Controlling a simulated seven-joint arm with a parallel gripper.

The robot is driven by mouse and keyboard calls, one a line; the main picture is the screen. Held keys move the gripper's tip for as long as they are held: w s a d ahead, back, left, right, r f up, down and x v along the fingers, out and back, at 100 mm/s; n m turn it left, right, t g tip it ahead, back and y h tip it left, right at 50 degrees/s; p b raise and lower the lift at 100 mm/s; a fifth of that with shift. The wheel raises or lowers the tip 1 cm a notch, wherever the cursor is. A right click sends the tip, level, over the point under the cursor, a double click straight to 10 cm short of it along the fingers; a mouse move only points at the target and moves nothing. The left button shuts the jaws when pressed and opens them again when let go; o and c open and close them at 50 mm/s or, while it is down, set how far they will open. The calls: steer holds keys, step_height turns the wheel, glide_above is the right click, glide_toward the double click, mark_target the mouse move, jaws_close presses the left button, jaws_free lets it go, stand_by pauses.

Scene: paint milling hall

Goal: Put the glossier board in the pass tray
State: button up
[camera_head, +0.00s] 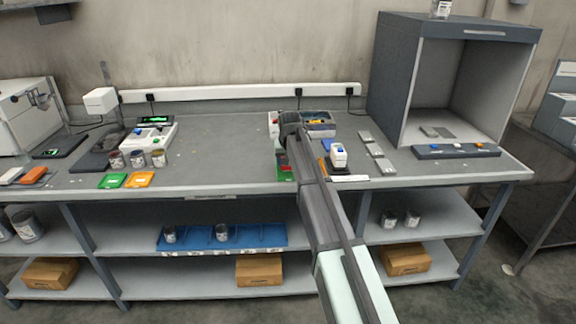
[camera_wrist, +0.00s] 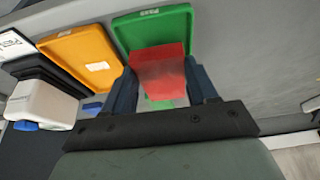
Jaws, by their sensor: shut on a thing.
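My gripper (camera_wrist: 165,82) is shut on a red board (camera_wrist: 158,70), held between its two dark fingers. The board looks smooth, but how glossy it is I cannot tell. A green tray (camera_wrist: 181,22) with a white label, apparently reading PASS, lies under the board in the wrist view. I cannot tell whether the board touches its floor. In the head view a bit of the red board (camera_head: 286,168) and the green tray (camera_head: 285,178) shows left of my arm; the fingertips are hidden there. I cannot make out a second red board.
An orange tray (camera_wrist: 80,45) lies beside the green one. A white device with blue parts (camera_head: 338,155) stands to the right of my arm. Small grey panels (camera_head: 375,151) and an open grey booth (camera_head: 450,70) are farther right.

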steer(key=shift+f, duration=0.9)
steer(key=shift+f, duration=0.6)
steer(key=o, duration=1.1)
steer(key=shift+o, duration=0.2)
steer(key=shift+w+r, duration=0.1)
steer(key=shift+r, duration=0.5)
steer(key=v, duration=1.2)
